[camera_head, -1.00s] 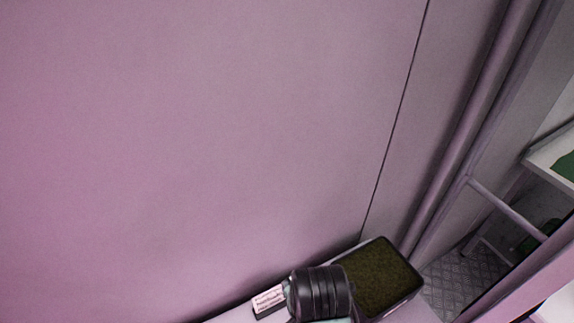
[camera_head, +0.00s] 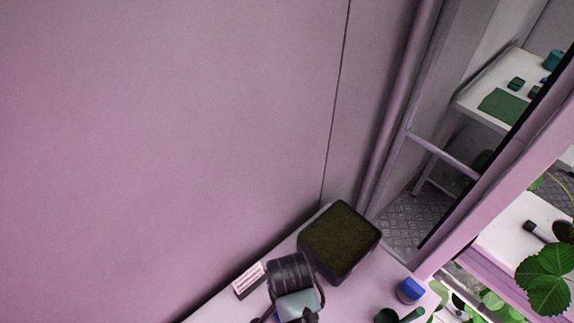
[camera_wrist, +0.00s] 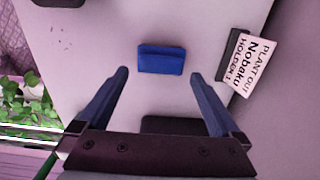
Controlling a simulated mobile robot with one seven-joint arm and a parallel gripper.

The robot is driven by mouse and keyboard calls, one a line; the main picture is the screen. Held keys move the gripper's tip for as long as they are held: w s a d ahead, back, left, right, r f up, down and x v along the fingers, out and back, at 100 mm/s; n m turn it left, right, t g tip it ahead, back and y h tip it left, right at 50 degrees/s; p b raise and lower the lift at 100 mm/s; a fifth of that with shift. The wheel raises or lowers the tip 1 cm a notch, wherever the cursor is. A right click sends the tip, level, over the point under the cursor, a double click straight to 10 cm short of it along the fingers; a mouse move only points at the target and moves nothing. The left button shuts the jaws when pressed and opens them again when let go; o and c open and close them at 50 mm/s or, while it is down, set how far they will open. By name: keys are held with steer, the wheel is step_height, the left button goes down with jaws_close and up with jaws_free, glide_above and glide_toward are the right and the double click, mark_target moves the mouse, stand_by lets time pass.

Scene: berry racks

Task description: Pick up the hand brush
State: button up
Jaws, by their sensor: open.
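No thing shows clearly as a hand brush. In the wrist view, a small blue block (camera_wrist: 161,58) lies on the pale pink surface, beyond and roughly between my fingertips. My gripper (camera_wrist: 158,75) is open and empty, with its two fingers apart. A dark flat thing (camera_wrist: 172,125) lies partly hidden behind the gripper's body. In the head view my gripper hangs low at the bottom and its fingertips cannot be made out.
A dark tray of brown soil (camera_head: 340,240) stands behind my arm. A printed label holder (camera_head: 248,279) is beside the wall; it also shows in the wrist view (camera_wrist: 240,62). A green thing (camera_head: 388,316) lies at the front. Leafy plants (camera_head: 545,275) and a white shelf stand right.

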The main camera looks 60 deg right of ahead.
steer(key=f, duration=0.2)
steer(key=f+p, duration=0.1)
steer(key=f, duration=0.1)
steer(key=shift+w+a+f, duration=0.1)
steer(key=shift+a+f, duration=0.1)
steer(key=shift+f, duration=0.2)
steer(key=c, duration=1.2)
step_height(320, 180, up, 10)
steer(key=shift+r+b, duration=0.1)
steer(key=shift+b, duration=0.5)
steer(key=o, duration=0.9)
steer(key=shift+c, duration=0.2)
steer(key=c, duration=0.5)
